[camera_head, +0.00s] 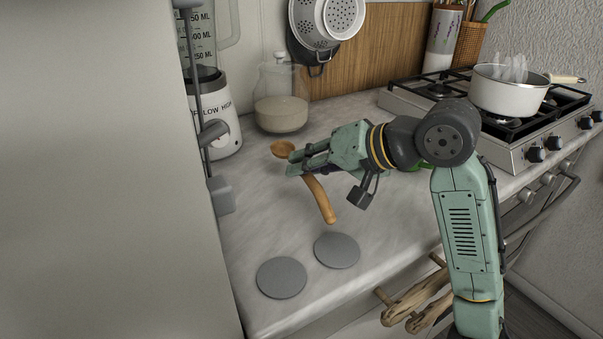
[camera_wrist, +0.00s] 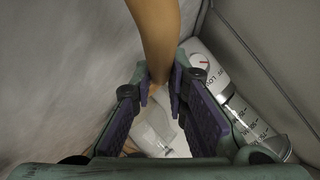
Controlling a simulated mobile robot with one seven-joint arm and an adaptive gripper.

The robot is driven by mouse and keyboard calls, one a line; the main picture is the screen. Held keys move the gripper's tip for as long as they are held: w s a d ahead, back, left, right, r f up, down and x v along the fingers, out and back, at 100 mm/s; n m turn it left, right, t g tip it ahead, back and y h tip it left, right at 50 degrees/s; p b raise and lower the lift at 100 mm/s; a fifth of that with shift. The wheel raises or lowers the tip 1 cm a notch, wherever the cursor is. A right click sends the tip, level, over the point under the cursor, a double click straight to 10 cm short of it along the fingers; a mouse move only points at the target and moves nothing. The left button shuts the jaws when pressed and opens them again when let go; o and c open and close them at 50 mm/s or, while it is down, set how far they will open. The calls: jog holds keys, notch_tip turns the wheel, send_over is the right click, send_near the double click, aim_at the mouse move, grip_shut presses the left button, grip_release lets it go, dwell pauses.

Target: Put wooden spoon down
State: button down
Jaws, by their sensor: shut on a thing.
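The wooden spoon (camera_head: 321,201) is held in my gripper (camera_head: 299,165) over the pale counter (camera_head: 255,210), near the blender. Its round bowl end points to the back left and its handle slopes toward the front right. I cannot tell whether it touches the counter. In the wrist view the spoon's brown handle (camera_wrist: 156,35) runs down between the purple pads of my gripper (camera_wrist: 160,90), which are shut on it. The bowl end is mostly hidden in that view.
A blender (camera_head: 213,110) and a glass jar (camera_head: 281,100) stand behind the spoon. Two grey discs (camera_head: 281,278) (camera_head: 337,250) lie at the front. A steaming white pot (camera_head: 508,92) sits on the gas stove (camera_head: 530,140) at right. Counter between discs and jar is mostly clear.

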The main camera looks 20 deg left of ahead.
jog(key=shift+w+a+f+p, duration=0.15)
jog(key=shift+a+f+p, duration=0.15)
jog(key=shift+f, duration=0.25)
jog(key=shift+w+a+f+p, duration=0.15)
jog(key=shift+a+f+p, duration=0.1)
jog(key=shift+f, duration=0.8)
jog(key=c, duration=1.6)
grip_release()
jog(key=shift+f, duration=0.1)
